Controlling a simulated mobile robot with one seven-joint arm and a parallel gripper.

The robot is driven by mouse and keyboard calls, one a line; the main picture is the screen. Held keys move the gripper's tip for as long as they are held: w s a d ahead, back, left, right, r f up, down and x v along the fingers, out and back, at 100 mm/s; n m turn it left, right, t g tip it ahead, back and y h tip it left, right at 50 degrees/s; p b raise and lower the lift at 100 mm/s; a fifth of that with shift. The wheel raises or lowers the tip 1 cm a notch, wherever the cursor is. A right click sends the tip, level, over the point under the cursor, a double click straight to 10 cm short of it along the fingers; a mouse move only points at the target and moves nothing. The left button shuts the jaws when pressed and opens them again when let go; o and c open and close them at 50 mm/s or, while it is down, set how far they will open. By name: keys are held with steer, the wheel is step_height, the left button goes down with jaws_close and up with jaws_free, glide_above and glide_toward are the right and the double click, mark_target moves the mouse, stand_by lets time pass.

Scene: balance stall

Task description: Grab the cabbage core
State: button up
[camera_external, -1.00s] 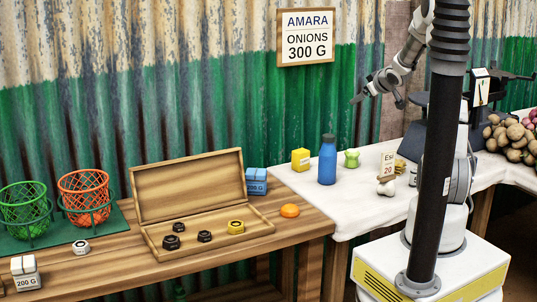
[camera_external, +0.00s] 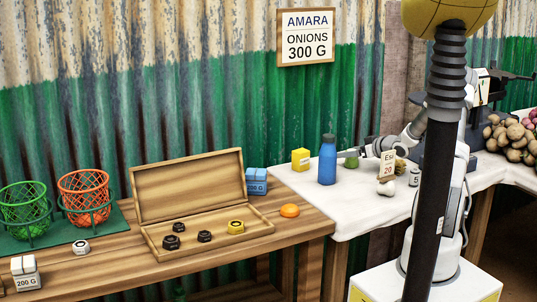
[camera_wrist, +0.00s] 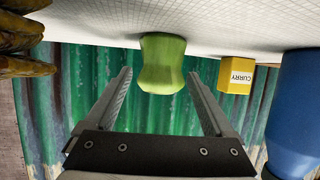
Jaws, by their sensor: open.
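The cabbage core (camera_external: 351,162) is a small light green, waisted piece on the white cloth, right of the blue bottle. In the wrist view, which is upside down, the green core (camera_wrist: 163,63) stands on the cloth, framed by the two fingers. My gripper (camera_wrist: 159,76) is open and empty, one finger on each side of the core in the picture. I cannot tell whether the fingertips reach around it. In the external view my gripper (camera_external: 368,150) is low over the cloth, just right of the core and partly covering it.
A blue bottle (camera_external: 327,162) and a yellow curry box (camera_external: 300,159) stand left of the core. Potatoes (camera_external: 510,138) are piled farther right.

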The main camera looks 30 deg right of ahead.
steer(key=shift+x, duration=1.35)
jaws_close()
